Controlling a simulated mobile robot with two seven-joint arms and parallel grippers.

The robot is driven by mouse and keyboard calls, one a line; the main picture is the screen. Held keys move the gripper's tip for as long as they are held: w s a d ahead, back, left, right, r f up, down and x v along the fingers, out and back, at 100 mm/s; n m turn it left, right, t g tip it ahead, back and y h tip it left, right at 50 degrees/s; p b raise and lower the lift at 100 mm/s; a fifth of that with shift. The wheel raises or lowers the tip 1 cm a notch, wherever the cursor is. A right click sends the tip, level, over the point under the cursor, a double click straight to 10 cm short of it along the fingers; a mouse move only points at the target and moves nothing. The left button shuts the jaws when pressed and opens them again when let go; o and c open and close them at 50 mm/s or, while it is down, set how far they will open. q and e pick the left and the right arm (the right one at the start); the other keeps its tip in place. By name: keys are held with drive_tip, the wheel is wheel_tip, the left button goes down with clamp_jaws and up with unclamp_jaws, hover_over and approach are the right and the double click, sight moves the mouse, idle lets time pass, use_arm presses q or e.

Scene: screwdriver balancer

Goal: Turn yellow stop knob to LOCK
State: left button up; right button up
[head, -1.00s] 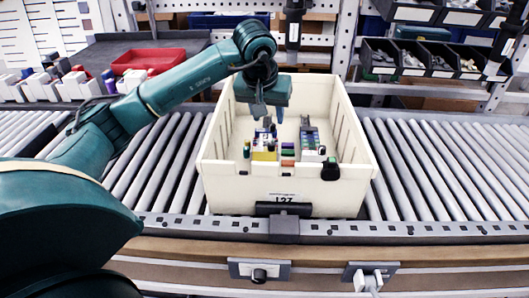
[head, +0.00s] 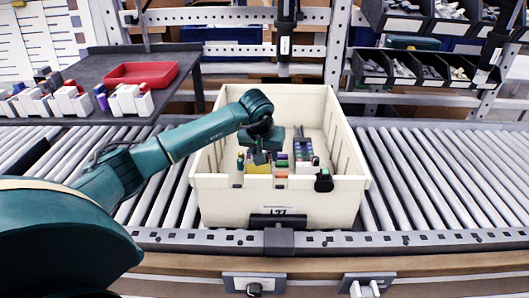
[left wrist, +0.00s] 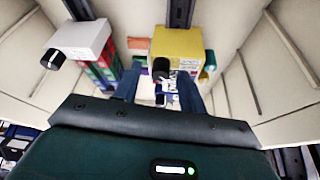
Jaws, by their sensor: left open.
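A yellow box (left wrist: 178,45) with a black knob (left wrist: 161,67) on its face shows in the left wrist view. In the head view part of the yellow box (head: 257,168) shows inside the cream bin, partly hidden by my gripper. My left gripper (left wrist: 160,98) is open, its two blue fingers pointing toward the yellow box. The knob appears between the fingertips; I cannot tell whether they touch it. A white box (left wrist: 82,40) with another black knob (left wrist: 55,57) is beside it. No LOCK marking is readable. My right gripper is not in view.
The cream bin (head: 207,182) has high walls around the boxes and small coloured blocks (head: 281,165). It stands on a roller conveyor (head: 430,165). A black part (head: 324,181) is at its front rim. A red tray (head: 141,73) lies on a table at the left.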

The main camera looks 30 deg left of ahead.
use_arm(q)
drive_tip(key=shift+c, duration=0.3)
clamp_jaws()
idle(0.4)
drive_tip(key=n+y, duration=0.1)
drive_tip(key=n, duration=0.1)
drive_tip(key=n+g, duration=0.1)
drive_tip(key=n, duration=0.1)
drive_tip(key=shift+w+d+n+y, duration=0.1)
drive_tip(key=shift+n+y, duration=0.3)
drive_tip(key=n, duration=0.2)
drive_tip(key=n+g+y, duration=0.1)
drive_tip(key=n, duration=0.1)
drive_tip(key=shift+w+d+n+g, duration=0.1)
drive_tip(key=shift+n+g, duration=0.2)
drive_tip(key=n, duration=0.2)
drive_tip(key=n+g, duration=0.1)
drive_tip(key=n, duration=0.1)
drive_tip(key=shift+w+g, duration=0.1)
drive_tip(key=shift+g, duration=0.2)
drive_tip(key=shift+w+n+g, duration=0.1)
drive_tip(key=shift+n+g, duration=0.7)
drive_tip(key=shift+n, duration=1.4)
